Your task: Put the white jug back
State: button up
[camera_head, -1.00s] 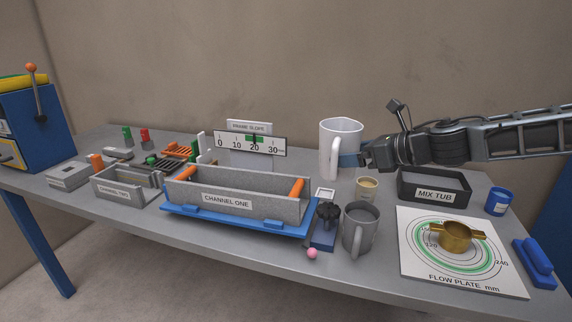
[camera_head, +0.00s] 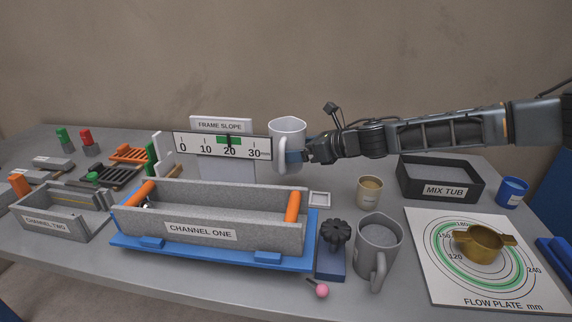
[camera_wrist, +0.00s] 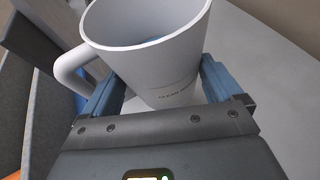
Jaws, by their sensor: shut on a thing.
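The white jug (camera_head: 288,130) is upright behind the right end of the CHANNEL ONE trough, just right of the slope scale. My gripper (camera_head: 296,157) reaches in from the right and is shut on the jug's body low down. In the wrist view the jug (camera_wrist: 155,55) sits between the two blue fingers of my gripper (camera_wrist: 165,95), with its handle to the left and something blue inside. I cannot tell whether its base touches the table.
The CHANNEL ONE trough (camera_head: 215,230) stands on a blue frame (camera_head: 210,253) in front. The FRAME SLOPE scale (camera_head: 222,145) is close left of the jug. A beige cup (camera_head: 369,191), a grey jug (camera_head: 377,250), the MIX TUB (camera_head: 440,180) and the FLOW PLATE (camera_head: 485,270) are to the right.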

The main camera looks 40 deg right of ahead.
jog(key=w+f, duration=0.1)
jog(key=w, duration=0.1)
jog(key=w+d+f, duration=0.1)
jog(key=w, duration=0.1)
jog(key=w+f, duration=0.1)
jog(key=shift+w+d+f, duration=0.35)
jog(key=shift+w, duration=0.05)
jog(key=shift+f+p, duration=0.3)
jog(key=shift+f, duration=1.6)
jog(key=shift+f, duration=0.1)
jog(key=o, duration=1.1)
jog(key=shift+c, duration=0.2)
jog(key=v, duration=1.2)
jog(key=shift+b, duration=0.35)
